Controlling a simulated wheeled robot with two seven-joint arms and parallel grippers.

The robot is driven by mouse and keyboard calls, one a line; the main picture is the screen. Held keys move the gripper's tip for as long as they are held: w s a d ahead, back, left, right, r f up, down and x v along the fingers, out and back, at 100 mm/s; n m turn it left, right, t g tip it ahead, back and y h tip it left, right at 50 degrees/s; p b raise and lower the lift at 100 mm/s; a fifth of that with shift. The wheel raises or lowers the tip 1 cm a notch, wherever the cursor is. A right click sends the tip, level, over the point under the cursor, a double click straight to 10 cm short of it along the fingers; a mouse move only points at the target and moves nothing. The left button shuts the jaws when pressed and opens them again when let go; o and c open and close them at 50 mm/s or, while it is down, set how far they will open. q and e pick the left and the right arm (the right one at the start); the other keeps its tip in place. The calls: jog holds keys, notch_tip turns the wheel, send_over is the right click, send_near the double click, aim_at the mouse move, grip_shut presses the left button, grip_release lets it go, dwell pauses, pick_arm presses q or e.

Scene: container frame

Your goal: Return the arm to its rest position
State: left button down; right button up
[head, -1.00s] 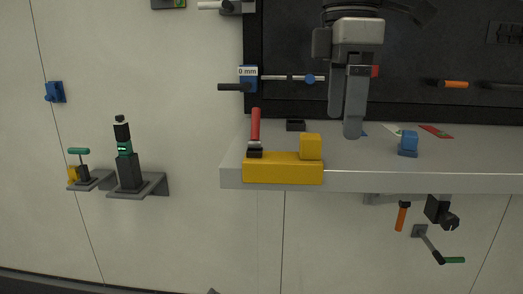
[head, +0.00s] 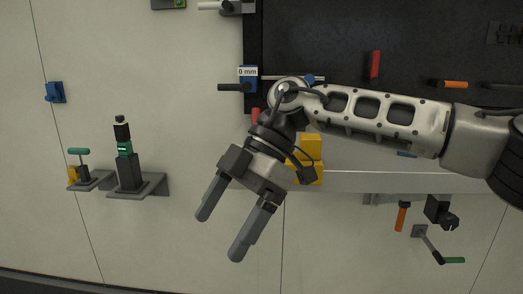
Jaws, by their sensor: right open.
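My right arm reaches in from the right edge across the front of the shelf. My right gripper (head: 220,232) is open and empty, its fingers pointing down and left below the shelf's left end. The arm and gripper hide much of the yellow block (head: 311,147) and most of the red-handled tool (head: 256,115) on the shelf. My left gripper does not show.
The grey shelf (head: 400,181) sits under a dark panel (head: 420,60). Left of the gripper, a black and green device (head: 127,160) and a green-handled tool (head: 79,157) stand on wall brackets. An orange-handled tool (head: 402,217) hangs below the shelf. The lower left wall is clear.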

jog(key=s+a+f+g+y, duration=0.2)
jog(key=s+a+y, duration=0.4)
jog(key=a+y, duration=0.6)
jog(key=w+d+f+m+t+h, duration=0.4)
jog(key=d+f+m+t, duration=0.55)
jog(key=t, duration=0.25)
jog(key=w+d+f+m+t+h, duration=0.35)
jog(key=d+f+m+t, duration=0.45)
jog(key=m+t, duration=0.3)
jog(key=s+d+f+m+g+h, duration=0.1)
jog(key=s+d+f+g+h, duration=0.2)
jog(key=s+d+f, duration=0.4)
jog(key=s+d+f+g+h, duration=0.2)
jog(key=s+d+f+h, duration=0.3)
jog(key=f, duration=0.7)
jog(key=shift+s+d+m+g, duration=0.35)
jog(key=shift+s+d+g, duration=0.05)
jog(key=shift+s+d, duration=0.75)
